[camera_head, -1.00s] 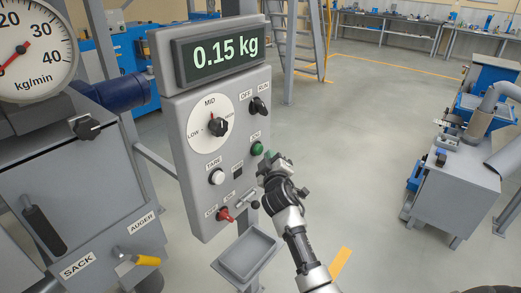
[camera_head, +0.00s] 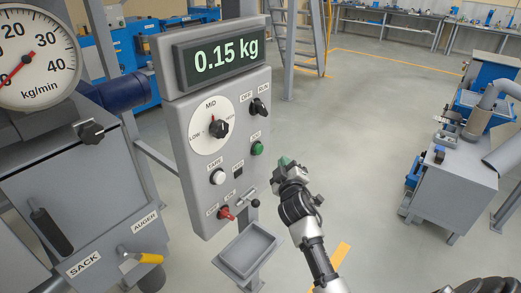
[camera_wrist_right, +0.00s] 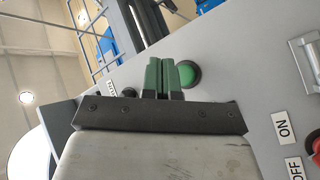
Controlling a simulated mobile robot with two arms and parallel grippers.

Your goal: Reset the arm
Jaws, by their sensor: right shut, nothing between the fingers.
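My right gripper (camera_head: 284,162) is in the head view, just right of the control panel's lower right edge, apart from the panel. Its green fingers are together and empty; they also show in the right wrist view (camera_wrist_right: 161,78). The control panel (camera_head: 185,130) carries a green jog button (camera_head: 257,148), up and left of the gripper. The same button (camera_wrist_right: 188,75) appears behind the fingertips in the wrist view. A dark piece of my body shows at the bottom right of the head view. My left gripper is not in view.
The display (camera_head: 222,53) reads 0.15 kg. A grey tray (camera_head: 270,247) sits below the panel, left of my forearm. A grey machine cabinet (camera_head: 465,175) stands at the right, with open floor (camera_head: 365,140) between. A ladder (camera_head: 300,40) stands behind the panel.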

